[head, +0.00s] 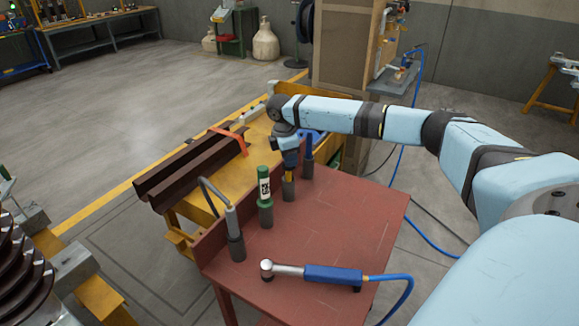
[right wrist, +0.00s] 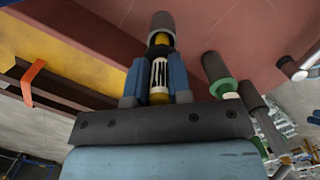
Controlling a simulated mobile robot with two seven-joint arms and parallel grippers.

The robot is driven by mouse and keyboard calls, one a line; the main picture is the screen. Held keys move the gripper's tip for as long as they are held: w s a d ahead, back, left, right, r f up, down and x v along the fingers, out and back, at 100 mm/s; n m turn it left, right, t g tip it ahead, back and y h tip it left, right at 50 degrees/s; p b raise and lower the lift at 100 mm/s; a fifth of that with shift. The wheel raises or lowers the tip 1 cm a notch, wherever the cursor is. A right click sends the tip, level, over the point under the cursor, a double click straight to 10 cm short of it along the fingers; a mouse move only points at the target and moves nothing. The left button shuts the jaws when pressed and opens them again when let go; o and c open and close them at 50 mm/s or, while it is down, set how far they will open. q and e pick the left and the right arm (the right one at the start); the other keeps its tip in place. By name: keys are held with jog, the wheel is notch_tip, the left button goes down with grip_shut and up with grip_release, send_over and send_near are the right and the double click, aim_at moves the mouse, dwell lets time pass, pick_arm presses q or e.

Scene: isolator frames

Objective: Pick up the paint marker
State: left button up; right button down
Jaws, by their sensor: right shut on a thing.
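The yellow paint marker (head: 288,177) has a black-and-white label and stands upright in a grey cup-like holder (head: 288,192) on the red table. My right gripper (head: 290,158) comes down over it from above. In the right wrist view the blue fingers (right wrist: 157,82) are shut on the paint marker (right wrist: 159,68), one on each side of its label. The marker's lower end is at the holder (right wrist: 161,24); how deep it sits cannot be told. Its top is hidden by the gripper. My left gripper is not in view.
A grey rod-like tool with a cable (head: 232,222) stands front left. A blue hosed air tool (head: 325,274) lies at the front.

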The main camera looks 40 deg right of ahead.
notch_tip(320, 180, up, 16)
jog(key=p, duration=0.1)
jog(key=shift+f, duration=0.15)
jog(key=shift+a+f, duration=0.1)
dwell(0.5)
